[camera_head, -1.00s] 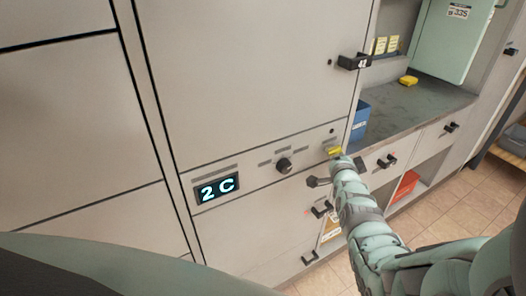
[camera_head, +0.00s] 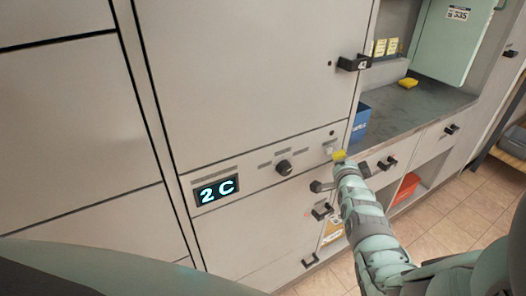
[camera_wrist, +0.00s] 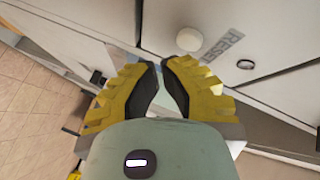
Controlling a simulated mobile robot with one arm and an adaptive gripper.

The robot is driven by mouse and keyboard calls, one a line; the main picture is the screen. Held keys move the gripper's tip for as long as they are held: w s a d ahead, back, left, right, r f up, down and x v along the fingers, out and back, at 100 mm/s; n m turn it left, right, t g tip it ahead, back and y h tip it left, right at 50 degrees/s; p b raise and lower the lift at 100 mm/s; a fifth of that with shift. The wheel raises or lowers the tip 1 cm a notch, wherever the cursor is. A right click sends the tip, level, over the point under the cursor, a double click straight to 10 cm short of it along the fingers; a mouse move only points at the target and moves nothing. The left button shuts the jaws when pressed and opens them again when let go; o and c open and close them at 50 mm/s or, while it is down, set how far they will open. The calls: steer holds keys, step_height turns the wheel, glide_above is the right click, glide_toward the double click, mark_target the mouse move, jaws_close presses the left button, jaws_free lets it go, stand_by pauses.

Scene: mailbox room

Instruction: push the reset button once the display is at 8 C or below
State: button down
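The display (camera_head: 217,191) on the cabinet's control strip reads 2 C in the head view. The reset button, a round pale cap (camera_wrist: 189,39), shows in the wrist view beside a RESET label (camera_wrist: 223,44). It lies just beyond my fingertips and is uncovered there. In the head view the button (camera_head: 329,149) is small, just left of my gripper (camera_head: 339,155). My gripper (camera_wrist: 159,64) has yellow fingers with dark pads, drawn nearly together at the tips with nothing between them. The tips appear apart from the button.
A dark knob (camera_head: 284,168) sits between the display and the button. A black handle (camera_head: 354,63) sticks out above. A lever-like handle (camera_head: 321,186) is just below my gripper. A counter (camera_head: 420,105) with a blue box (camera_head: 360,122) is to the right.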

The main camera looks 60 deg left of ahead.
steer(key=shift+s+d+b, duration=0.2)
steer(key=shift+d+b, duration=0.85)
steer(key=shift+d, duration=1.5)
